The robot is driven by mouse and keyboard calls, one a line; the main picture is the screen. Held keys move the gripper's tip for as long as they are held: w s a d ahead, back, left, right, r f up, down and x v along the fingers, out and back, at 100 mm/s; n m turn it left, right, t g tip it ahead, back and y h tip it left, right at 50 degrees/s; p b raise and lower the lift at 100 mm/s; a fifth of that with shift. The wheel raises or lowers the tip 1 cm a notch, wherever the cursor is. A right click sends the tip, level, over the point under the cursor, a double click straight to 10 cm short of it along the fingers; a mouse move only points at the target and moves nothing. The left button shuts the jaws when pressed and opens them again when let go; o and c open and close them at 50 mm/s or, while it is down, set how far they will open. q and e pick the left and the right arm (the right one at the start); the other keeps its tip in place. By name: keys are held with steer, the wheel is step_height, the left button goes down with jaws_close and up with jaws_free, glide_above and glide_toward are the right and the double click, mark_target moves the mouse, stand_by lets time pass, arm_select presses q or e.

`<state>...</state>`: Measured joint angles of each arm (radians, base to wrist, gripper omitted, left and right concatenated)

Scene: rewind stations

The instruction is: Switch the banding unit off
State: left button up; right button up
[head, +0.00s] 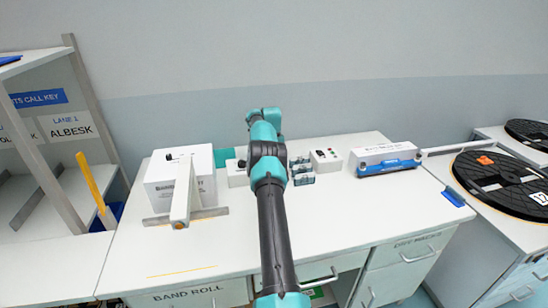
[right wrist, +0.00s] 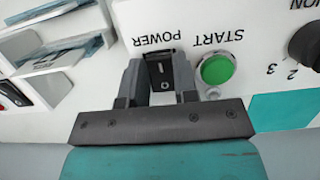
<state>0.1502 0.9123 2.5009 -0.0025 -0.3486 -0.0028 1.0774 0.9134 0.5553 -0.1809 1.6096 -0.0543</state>
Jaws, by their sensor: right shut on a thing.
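In the right wrist view a white control panel (right wrist: 262,52) shows upside down, with a black rocker switch (right wrist: 158,72) marked POWER, a green START button (right wrist: 217,69) and a black numbered knob (right wrist: 306,46). My right gripper (right wrist: 160,82) is shut on the rocker switch, one finger on each side. A mark like O shows on the switch's end nearer the gripper. Which end is pressed in is hard to tell. In the head view the white control box (head: 237,173) is partly behind my right arm, which hides the fingertips and switch. My left gripper is not in view.
Left of the control box stands a white machine (head: 160,178) with a pale arm. To the right are small grey-blue blocks (head: 302,172), another switch box (head: 325,160) and a long white unit (head: 385,158). The table (head: 340,215) is clear in front.

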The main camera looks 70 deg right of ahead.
steer(key=shift+r, duration=0.1)
steer(key=o, duration=0.9)
steer(key=shift+r, duration=0.1)
steer(key=shift+a+v, duration=0.15)
steer(key=shift+v, duration=0.7)
steer(key=shift+a+v, duration=0.2)
steer(key=shift+v, duration=0.6)
steer(key=shift+s+a+r, duration=0.1)
steer(key=shift+s+a, duration=0.05)
steer(key=shift+s, duration=0.1)
steer(key=shift+a, duration=0.2)
steer(key=shift+s+a+r, duration=0.2)
steer(key=shift+s+a, duration=0.6)
steer(key=shift+a, duration=1.65)
steer(key=shift+s+a+r, duration=0.25)
steer(key=shift+s+a, duration=0.5)
steer(key=shift+a, duration=1.65)
steer(key=shift+s+a+r, duration=0.2)
steer(key=shift+s+a, duration=0.6)
steer(key=shift+a, duration=1.65)
